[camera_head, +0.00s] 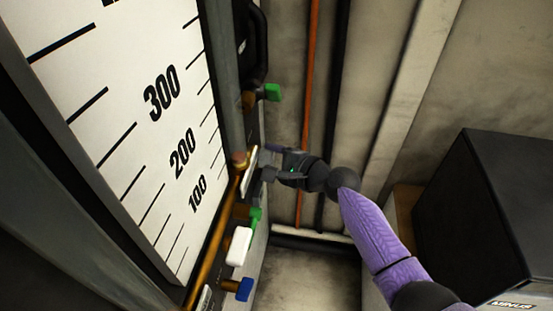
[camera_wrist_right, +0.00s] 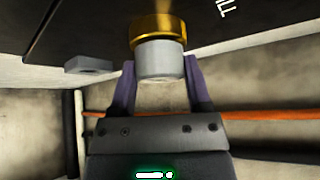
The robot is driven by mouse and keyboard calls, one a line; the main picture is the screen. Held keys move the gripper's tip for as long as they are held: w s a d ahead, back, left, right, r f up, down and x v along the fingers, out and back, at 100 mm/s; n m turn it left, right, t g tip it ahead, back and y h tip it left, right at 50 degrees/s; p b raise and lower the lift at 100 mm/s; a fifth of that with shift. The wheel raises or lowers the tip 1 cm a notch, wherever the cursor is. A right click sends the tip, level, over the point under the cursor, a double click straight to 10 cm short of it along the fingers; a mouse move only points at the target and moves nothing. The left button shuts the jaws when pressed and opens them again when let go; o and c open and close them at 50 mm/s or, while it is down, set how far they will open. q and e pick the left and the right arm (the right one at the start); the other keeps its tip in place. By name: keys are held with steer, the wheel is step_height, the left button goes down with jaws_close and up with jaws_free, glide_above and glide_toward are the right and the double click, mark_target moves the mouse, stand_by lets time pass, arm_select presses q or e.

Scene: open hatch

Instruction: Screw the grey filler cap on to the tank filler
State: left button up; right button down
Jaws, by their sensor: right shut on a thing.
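The grey filler cap (camera_wrist_right: 160,62) sits between the two purple fingers of my right gripper (camera_wrist_right: 160,85) in the right wrist view. The gripper is shut on it. The cap's top meets the brass tank filler (camera_wrist_right: 158,30), and the two look in line; I cannot tell how far the threads are engaged. In the head view my right gripper (camera_head: 262,168) reaches in from the right to the tank's side, where its fingers and the cap are too small to make out. My left gripper is not in view.
The tank gauge (camera_head: 150,110) with black marks fills the left. Green (camera_head: 272,92), white (camera_head: 239,246) and blue (camera_head: 238,289) valve handles lie above and below my gripper. An orange pipe (camera_head: 309,80) runs along the wall behind. A black box (camera_head: 490,220) stands at right.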

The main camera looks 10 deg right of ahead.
steer(key=shift+a, duration=0.1)
jaws_free()
arm_select(q)
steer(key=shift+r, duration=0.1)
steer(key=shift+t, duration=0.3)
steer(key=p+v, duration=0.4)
steer(key=p, duration=0.1)
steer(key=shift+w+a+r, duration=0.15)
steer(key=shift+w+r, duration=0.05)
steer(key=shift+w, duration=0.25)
arm_select(e)
steer(key=v, duration=0.9)
steer(key=shift+s+d, duration=0.25)
steer(key=shift+s, duration=0.1)
